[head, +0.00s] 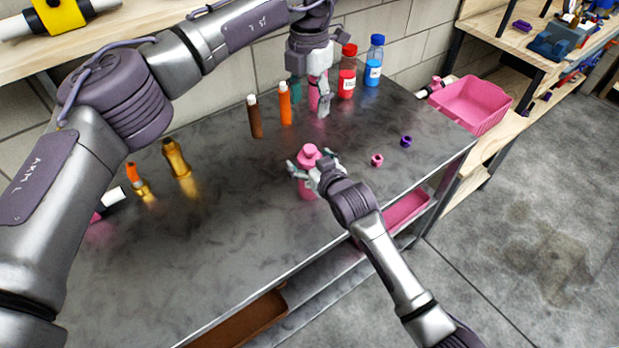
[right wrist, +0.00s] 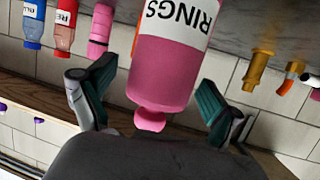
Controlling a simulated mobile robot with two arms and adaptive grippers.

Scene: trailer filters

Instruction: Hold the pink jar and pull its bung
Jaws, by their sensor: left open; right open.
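The pink jar (head: 306,190) stands upright on the metal table with its pink bung (head: 309,150) in its top. In the right wrist view, which is upside down, the jar (right wrist: 163,80) shows a white "RINGS" label and the bung (right wrist: 150,120) points downward in the picture. My right gripper (head: 311,171) is open, its fingers on either side of the jar's upper part; contact cannot be told. My left gripper (head: 312,92) is open above the table's back, close to a pink tube (head: 313,98) that its fingers partly hide.
Red (head: 347,72) and blue (head: 374,62) bottles stand at the back right. Brown (head: 255,118) and orange (head: 285,104) tubes stand left of my left gripper. Pink (head: 377,160) and purple (head: 405,141) rings lie right of the jar. A pink bin (head: 472,104) is beyond the table's right end.

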